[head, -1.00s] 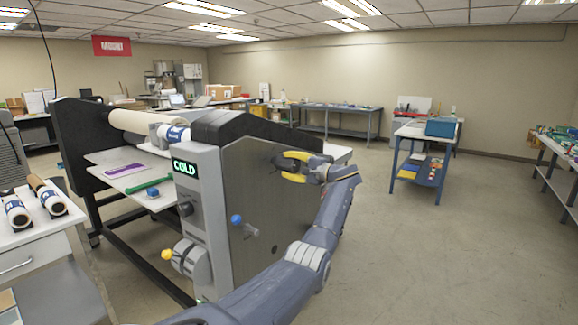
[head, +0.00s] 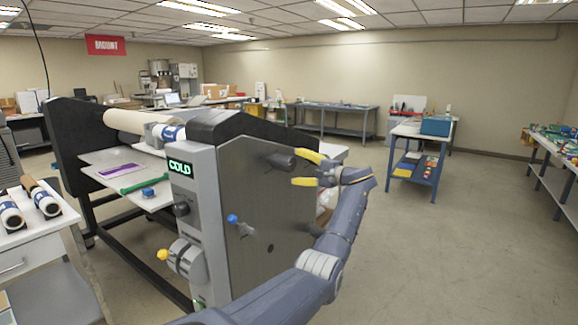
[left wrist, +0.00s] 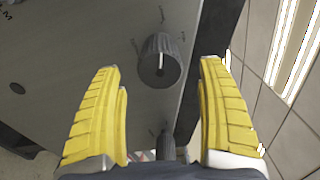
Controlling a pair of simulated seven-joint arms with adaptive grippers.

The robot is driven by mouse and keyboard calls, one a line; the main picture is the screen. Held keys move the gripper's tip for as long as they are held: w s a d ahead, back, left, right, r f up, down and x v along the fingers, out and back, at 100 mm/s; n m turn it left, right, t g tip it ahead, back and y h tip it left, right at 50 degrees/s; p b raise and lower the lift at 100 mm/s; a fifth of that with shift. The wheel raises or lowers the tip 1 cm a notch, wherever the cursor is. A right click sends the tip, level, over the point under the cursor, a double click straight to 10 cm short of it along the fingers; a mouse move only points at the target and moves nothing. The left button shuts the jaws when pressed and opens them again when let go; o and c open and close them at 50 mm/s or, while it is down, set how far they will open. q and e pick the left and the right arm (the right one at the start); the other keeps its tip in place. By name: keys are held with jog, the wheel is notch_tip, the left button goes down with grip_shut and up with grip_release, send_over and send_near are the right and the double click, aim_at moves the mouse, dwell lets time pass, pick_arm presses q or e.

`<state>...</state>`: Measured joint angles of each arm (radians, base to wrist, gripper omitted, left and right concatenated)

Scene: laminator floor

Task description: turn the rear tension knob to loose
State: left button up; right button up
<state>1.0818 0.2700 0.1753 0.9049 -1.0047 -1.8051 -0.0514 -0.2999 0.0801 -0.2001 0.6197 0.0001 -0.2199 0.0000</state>
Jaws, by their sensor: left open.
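The rear tension knob (head: 280,161) is a dark ribbed knob on the laminator's side panel (head: 262,200), near its far upper part. In the left wrist view the knob (left wrist: 160,61) shows a pale pointer line on its face, with small marks around it. My left gripper (head: 301,169) is open and empty, just off the panel beside the knob. In the left wrist view its yellow fingers stand on either side of the knob's lower part, apart from it. The mark labels are too small to read. My right gripper is not in view.
A second dark knob (left wrist: 165,142) shows low in the left wrist view, partly hidden. A blue-tipped lever (head: 233,219) sticks out lower on the side panel. The laminator's front post has a green COLD display (head: 181,168). Open floor (head: 430,260) lies to the right.

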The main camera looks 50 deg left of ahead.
pick_arm(q)
jog(key=shift+v, duration=2.85)
